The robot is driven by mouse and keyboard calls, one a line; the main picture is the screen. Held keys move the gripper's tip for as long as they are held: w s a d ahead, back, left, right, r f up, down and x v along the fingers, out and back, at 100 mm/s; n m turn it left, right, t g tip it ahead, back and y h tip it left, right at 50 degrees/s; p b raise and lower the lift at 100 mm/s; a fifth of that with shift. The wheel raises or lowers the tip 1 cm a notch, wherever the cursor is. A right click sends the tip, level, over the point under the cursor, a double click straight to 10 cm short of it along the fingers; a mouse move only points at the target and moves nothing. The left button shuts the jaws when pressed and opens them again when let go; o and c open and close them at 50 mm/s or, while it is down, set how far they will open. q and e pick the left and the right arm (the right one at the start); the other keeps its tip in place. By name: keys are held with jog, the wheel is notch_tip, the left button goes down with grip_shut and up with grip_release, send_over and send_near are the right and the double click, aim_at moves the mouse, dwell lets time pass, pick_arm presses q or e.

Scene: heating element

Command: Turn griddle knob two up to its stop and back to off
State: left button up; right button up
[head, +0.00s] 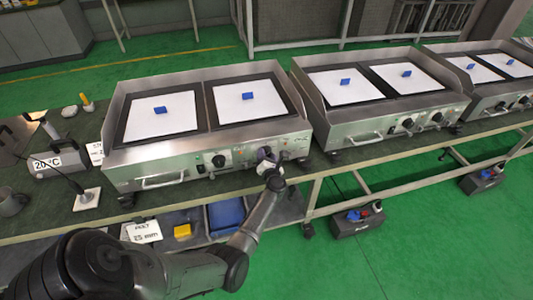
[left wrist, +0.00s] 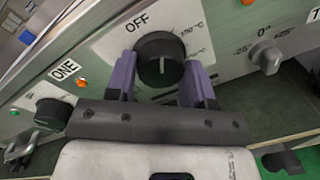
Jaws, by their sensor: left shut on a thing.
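The griddle knob (left wrist: 160,60) is a round black dial with a white line, on a white plate marked OFF and with °C values. In the left wrist view, the white line runs upright in the picture and OFF stands up and left of the knob. My left gripper (left wrist: 160,82) has its purple fingers on both sides of this knob, shut on it. In the head view my left gripper (head: 266,160) is at the right-hand dial on the front panel of the nearest griddle (head: 205,146), partly hiding it. My right gripper is not in view.
Another black knob (left wrist: 50,112) sits left of the held one, past a label ONE (left wrist: 66,68) and an orange lamp (left wrist: 81,83). A small grey knob (left wrist: 265,57) marked 0° is to the right. A blue bin (head: 226,214) lies under the bench.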

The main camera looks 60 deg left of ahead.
pick_arm(q)
jog(key=m+g+p, duration=0.1)
jog(key=m+p, duration=0.3)
jog(key=m, duration=0.3)
jog(key=shift+w+r+m, duration=0.1)
jog(key=shift+r+m, duration=0.05)
jog(key=shift+m, duration=0.25)
jog(key=m+p, duration=0.1)
jog(key=m, duration=0.3)
jog(key=shift+g+p, duration=0.3)
jog(key=shift+g, duration=0.1)
jog(key=m, duration=0.3)
jog(key=shift+m, duration=0.3)
jog(key=m, duration=0.4)
jog(key=shift+w+g+p, duration=0.1)
jog(key=shift+g+p, duration=0.2)
jog(key=shift+g, duration=0.1)
jog(key=m, duration=0.5)
jog(key=shift+y, duration=0.4)
jog(key=m, duration=0.4)
jog(key=shift+m+b, duration=0.35)
jog(key=shift+m, duration=0.05)
jog(key=m, duration=0.3)
jog(key=shift+d+f+y, duration=0.1)
jog(key=shift+f+y, duration=0.1)
jog(key=shift+y, duration=0.2)
jog(key=shift+m, duration=1.5)
